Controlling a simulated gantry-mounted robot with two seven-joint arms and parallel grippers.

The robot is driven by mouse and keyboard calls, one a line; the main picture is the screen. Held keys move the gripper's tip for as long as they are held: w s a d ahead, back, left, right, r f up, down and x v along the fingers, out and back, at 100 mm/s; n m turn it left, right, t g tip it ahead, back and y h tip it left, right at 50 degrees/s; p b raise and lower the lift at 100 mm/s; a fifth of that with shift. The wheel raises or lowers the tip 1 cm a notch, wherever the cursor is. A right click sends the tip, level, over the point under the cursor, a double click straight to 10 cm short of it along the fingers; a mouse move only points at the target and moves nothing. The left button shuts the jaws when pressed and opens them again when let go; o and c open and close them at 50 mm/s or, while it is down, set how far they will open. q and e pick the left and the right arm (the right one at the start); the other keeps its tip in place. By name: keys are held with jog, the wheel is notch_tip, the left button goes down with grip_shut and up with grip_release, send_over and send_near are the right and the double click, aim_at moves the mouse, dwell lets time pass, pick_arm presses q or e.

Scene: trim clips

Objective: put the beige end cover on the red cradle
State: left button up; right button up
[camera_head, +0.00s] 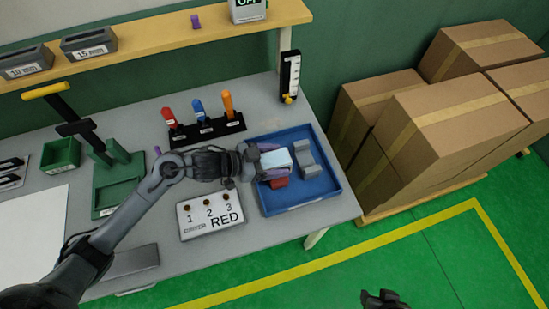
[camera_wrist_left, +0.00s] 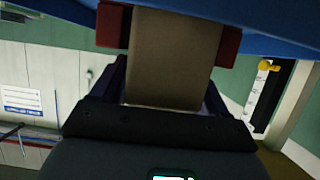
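The end cover (camera_head: 276,160) looks pale in the head view and beige in the left wrist view (camera_wrist_left: 175,60). My left gripper (camera_head: 264,158) is over the blue tray, its purple fingers close against both sides of the cover, apparently shut on it. The red cradle (camera_head: 279,182) shows just below the cover. In the left wrist view its red parts (camera_wrist_left: 228,45) flank the cover's far end. Whether the cover is fully seated is hidden. My right gripper (camera_head: 383,298) shows only as a dark shape at the bottom edge, over the floor; its fingers are unclear.
The blue tray (camera_head: 331,187) also holds a grey bracket (camera_head: 306,159), right of the cover. A white RED label board (camera_head: 210,214) lies left of it. A tool rack (camera_head: 206,131) stands behind. Cardboard boxes (camera_head: 450,125) stand beyond the bench's right edge.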

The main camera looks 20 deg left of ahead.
pick_arm(q)
jog(key=shift+o, duration=1)
jog(key=shift+r, duration=0.15)
jog(key=shift+s+a+r, duration=0.1)
jog(key=shift+a, duration=0.05)
jog(key=p+v, duration=0.1)
jog(key=v, duration=1)
jog(key=shift+s+a+p, duration=0.2)
jog(key=shift+s+p, duration=0.05)
jog(key=shift+p, duration=0.05)
jog(key=shift+r, duration=0.1)
